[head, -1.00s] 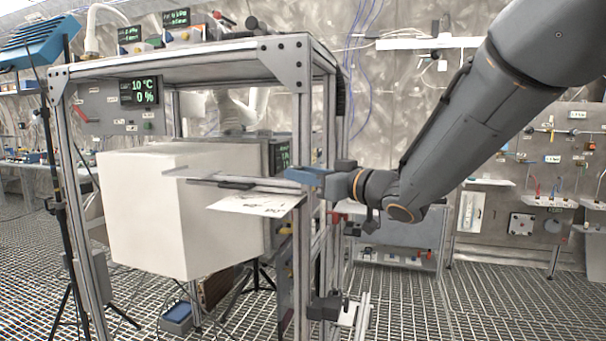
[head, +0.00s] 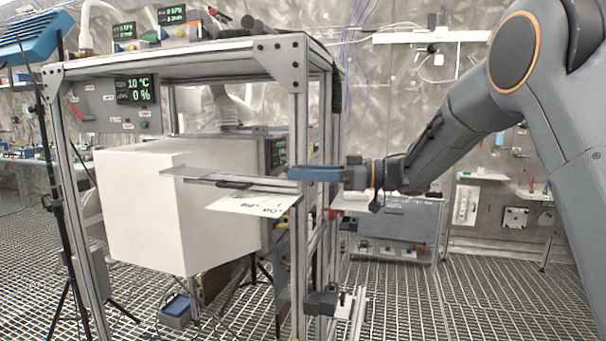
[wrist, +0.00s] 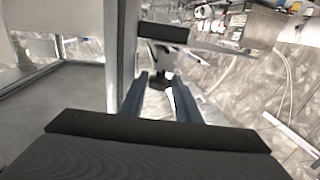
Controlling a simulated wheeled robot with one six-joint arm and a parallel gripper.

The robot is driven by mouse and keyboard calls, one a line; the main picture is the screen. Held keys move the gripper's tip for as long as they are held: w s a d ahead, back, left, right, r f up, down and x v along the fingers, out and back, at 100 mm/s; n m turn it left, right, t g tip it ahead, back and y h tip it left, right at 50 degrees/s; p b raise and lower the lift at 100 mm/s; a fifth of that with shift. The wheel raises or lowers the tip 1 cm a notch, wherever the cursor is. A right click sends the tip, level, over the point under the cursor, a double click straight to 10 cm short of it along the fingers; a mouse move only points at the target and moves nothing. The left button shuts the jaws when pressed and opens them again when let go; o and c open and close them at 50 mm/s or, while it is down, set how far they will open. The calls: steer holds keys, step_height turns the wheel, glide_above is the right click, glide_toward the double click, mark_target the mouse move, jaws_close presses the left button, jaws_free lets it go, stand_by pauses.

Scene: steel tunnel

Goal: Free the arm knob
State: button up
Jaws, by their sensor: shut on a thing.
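My gripper (head: 291,173) has blue fingers and reaches in from the right at the near right post of the metal frame. In the wrist view the fingers of my gripper (wrist: 160,88) stand on either side of a small dark knob (wrist: 160,82) and are shut on it. The knob cannot be made out in the head view, behind the fingers and post. A flat grey bar (head: 215,176), seemingly the arm, runs left from the post across the front of a white box. A printed sheet (head: 250,205) hangs just below the bar.
The white box (head: 135,200) fills the frame's left side. The frame's near post (head: 299,120) stands close beside my fingers. A black clamp (head: 325,303) sits low on the frame. A readout (head: 137,89) shows 10 °C and 0 %. The grating floor (head: 420,300) at the lower right is clear.

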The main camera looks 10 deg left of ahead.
steer(key=shift+g, duration=0.3)
steer(key=o, duration=0.8)
steer(key=d+b, duration=0.3)
steer(key=d, duration=0.4)
steer(key=shift+w+d, duration=0.35)
steer(key=shift+w, duration=0.05)
steer(key=shift+w, duration=0.1)
